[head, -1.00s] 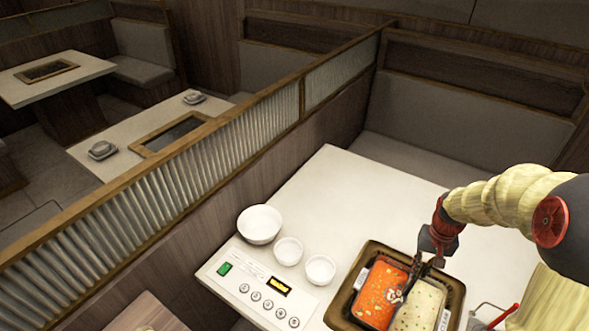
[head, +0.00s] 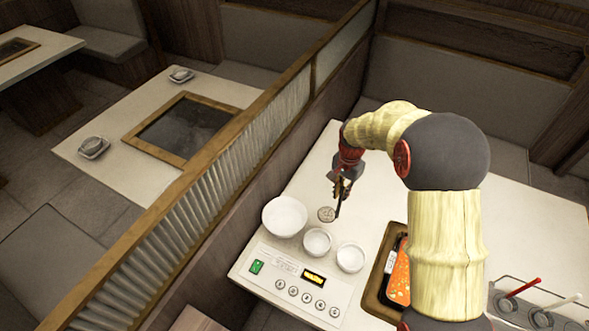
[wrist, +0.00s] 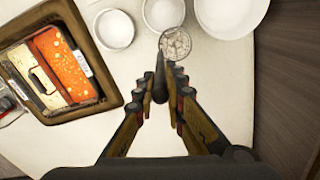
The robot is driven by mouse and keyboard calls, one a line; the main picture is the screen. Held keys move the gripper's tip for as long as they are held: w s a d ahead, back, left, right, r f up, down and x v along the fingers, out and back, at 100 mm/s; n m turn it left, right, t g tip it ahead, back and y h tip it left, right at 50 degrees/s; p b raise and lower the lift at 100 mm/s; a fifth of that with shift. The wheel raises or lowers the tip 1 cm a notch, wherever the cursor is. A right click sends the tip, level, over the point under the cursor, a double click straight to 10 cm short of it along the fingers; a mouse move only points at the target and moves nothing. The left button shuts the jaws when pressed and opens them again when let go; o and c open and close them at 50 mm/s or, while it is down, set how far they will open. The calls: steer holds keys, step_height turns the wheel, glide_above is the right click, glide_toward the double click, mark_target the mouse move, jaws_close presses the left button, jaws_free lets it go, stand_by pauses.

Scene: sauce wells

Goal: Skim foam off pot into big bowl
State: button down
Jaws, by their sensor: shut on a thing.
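My gripper (head: 341,186) is shut on the dark handle of a skimmer (head: 326,214), above the table. In the wrist view my gripper (wrist: 163,84) grips the handle, and the round mesh head (wrist: 176,43) points away. Pale patches show on the mesh; I cannot tell whether they are foam. The big white bowl (head: 284,217) is just left of the skimmer head in the head view; in the wrist view the big bowl (wrist: 232,18) is just right of it. The pot (head: 385,262) is partly hidden by my arm; the pot (wrist: 101,64) shows orange and pale broth in the wrist view.
Two small white bowls (head: 317,242) (head: 350,257) stand close in front of the skimmer. A control panel (head: 300,283) with buttons lies at the table's front edge. A wire rack with a red-handled tool (head: 523,287) stands right. A ribbed partition (head: 215,165) runs along the left.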

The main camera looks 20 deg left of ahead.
steer(key=s+a+m+p, duration=0.2)
steer(key=s+a+p, duration=0.2)
steer(key=a, duration=1.2)
steer(key=shift+a+r, duration=0.15)
steer(key=shift+r, duration=0.05)
steer(key=shift+s, duration=0.15)
steer(key=shift+a, duration=0.1)
steer(key=s+d+f+t+y+b, duration=0.2)
steer(key=d+y+b, duration=0.3)
steer(key=b, duration=1.7)
steer(key=shift+d+f, duration=0.2)
steer(key=shift+f, duration=0.45)
steer(key=y+b, duration=0.1)
steer(key=b, duration=0.1)
steer(key=shift+d+f+b, duration=0.15)
steer(key=shift+d+b, duration=0.05)
steer(key=shift+b, duration=0.15)
